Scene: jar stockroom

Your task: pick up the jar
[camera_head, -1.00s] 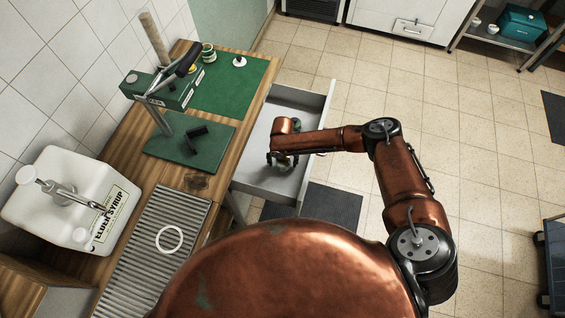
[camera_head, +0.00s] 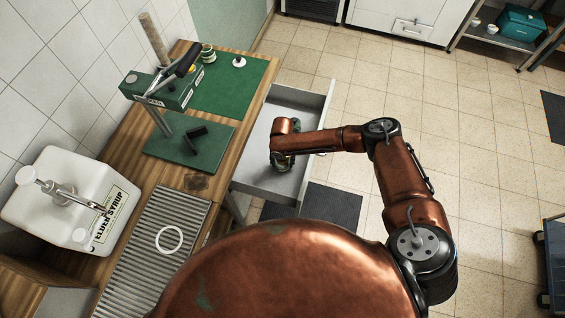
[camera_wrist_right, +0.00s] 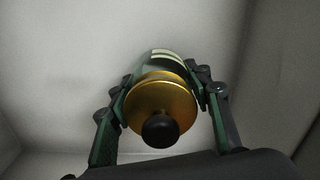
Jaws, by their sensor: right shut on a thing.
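The jar (camera_wrist_right: 160,98) shows in the right wrist view with a gold lid, a black knob on top and a green body with a pale band. My right gripper (camera_wrist_right: 162,92) has a finger on each side of the jar and is shut on it. In the head view the right gripper (camera_head: 283,160) is inside the open grey drawer (camera_head: 262,183), and the arm hides most of the jar there. I cannot tell if the jar touches the drawer floor. My left gripper is not in view.
The wooden counter (camera_head: 172,175) runs left of the drawer. It bears a green press (camera_head: 175,92), a green mat (camera_head: 225,95), a ribbed metal tray (camera_head: 150,245) with a white ring, and a white syrup canister (camera_head: 70,200). The tiled floor at right is largely clear.

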